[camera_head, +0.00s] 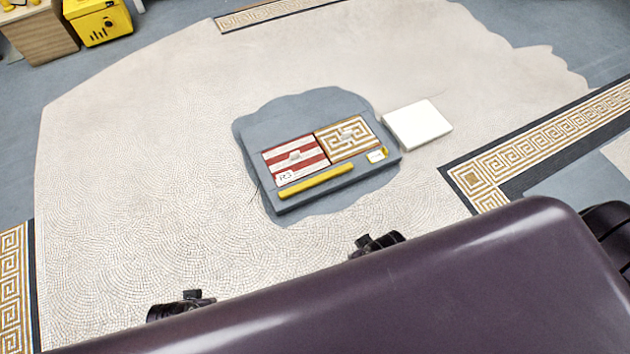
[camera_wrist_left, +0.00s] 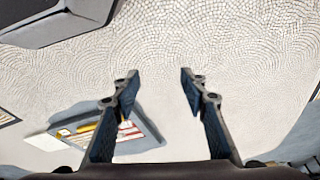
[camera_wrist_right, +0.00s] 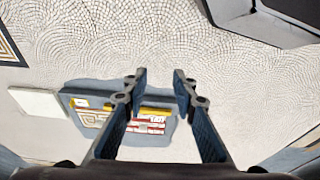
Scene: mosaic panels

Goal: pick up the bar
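The yellow bar (camera_head: 316,181) lies along the near edge of a grey tray (camera_head: 290,208), in front of two mosaic panels. The bar shows partly in the right wrist view (camera_wrist_right: 156,111), beyond the fingers. My left gripper (camera_wrist_left: 160,78) is open and empty. In the head view the left gripper (camera_head: 181,305) is low, left of and nearer than the tray. My right gripper (camera_wrist_right: 160,76) is open and empty. In the head view the right gripper (camera_head: 376,243) is just nearer than the tray, apart from the bar; my dark body hides the arms.
The tray holds a red-striped panel (camera_head: 280,161), a gold maze panel (camera_head: 335,149) and a small yellow-and-white item (camera_head: 377,155). A white block (camera_head: 417,123) lies right of the tray. A yellow case (camera_head: 98,20) stands far left. The mosaic floor around is clear.

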